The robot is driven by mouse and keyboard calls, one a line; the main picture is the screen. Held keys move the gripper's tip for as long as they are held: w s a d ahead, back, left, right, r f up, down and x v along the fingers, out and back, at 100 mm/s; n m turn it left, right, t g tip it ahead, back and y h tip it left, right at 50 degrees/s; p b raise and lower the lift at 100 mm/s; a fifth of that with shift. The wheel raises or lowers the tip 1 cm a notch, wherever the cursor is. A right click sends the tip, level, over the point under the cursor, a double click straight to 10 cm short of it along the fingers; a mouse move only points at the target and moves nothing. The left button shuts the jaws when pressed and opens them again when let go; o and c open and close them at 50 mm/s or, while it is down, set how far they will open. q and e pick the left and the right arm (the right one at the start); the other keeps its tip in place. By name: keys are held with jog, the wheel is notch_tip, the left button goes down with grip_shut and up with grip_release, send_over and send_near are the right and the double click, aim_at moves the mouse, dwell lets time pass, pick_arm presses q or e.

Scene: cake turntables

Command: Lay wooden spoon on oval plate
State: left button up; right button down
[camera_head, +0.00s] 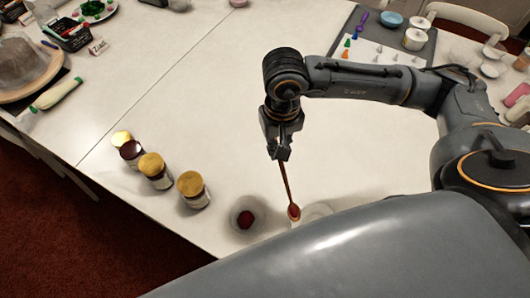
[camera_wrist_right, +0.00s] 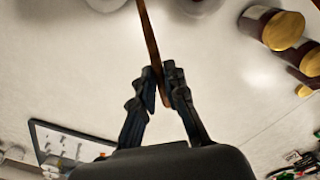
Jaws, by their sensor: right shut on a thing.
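The wooden spoon (camera_head: 287,182) hangs steeply from my right gripper (camera_head: 281,150), bowl end down, over the near edge of the white table. The gripper is shut on its handle. In the wrist view, the spoon handle (camera_wrist_right: 150,35) runs up from between the fingertips (camera_wrist_right: 164,88) and the bowl is out of frame. A pale dish (camera_head: 318,210) is just right of the spoon bowl, partly hidden by my own grey body. I cannot tell whether it is the oval plate, or whether the spoon touches it. My left gripper is not in view.
A small pale dish with a dark red thing (camera_head: 246,219) stands left of the spoon bowl. Several gold-lidded jars (camera_head: 193,190) stand further left. A dark mat (camera_head: 341,42) with coloured piping tips lies at the back. The table's middle is clear.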

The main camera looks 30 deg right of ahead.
jog(key=shift+s+d+f+m+g+y+p, duration=0.55)
jog(key=shift+s+d+f+m, duration=1)
jog(key=shift+d+f, duration=0.85)
jog(key=shift+s+d+f+m+g+y+p, duration=0.3)
jog(key=shift+s+d+f+m+y+p, duration=0.4)
jog(key=shift+s+d+f+m, duration=1.65)
jog(key=shift+s+d+f+m+g+y+p, duration=0.75)
jog(key=shift+d+f, duration=0.85)
jog(key=shift+f, duration=1.8)
notch_tip(320, 180, down, 4)
jog(key=b, duration=0.3)
jog(key=shift+s+r+n+t, duration=0.15)
jog(key=shift+r+n+t, duration=0.05)
jog(key=shift+n+t, duration=0.1)
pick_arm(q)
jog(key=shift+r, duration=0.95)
pick_arm(e)
jog(key=shift+r, duration=0.1)
jog(key=c, duration=1.3)
grip_release()
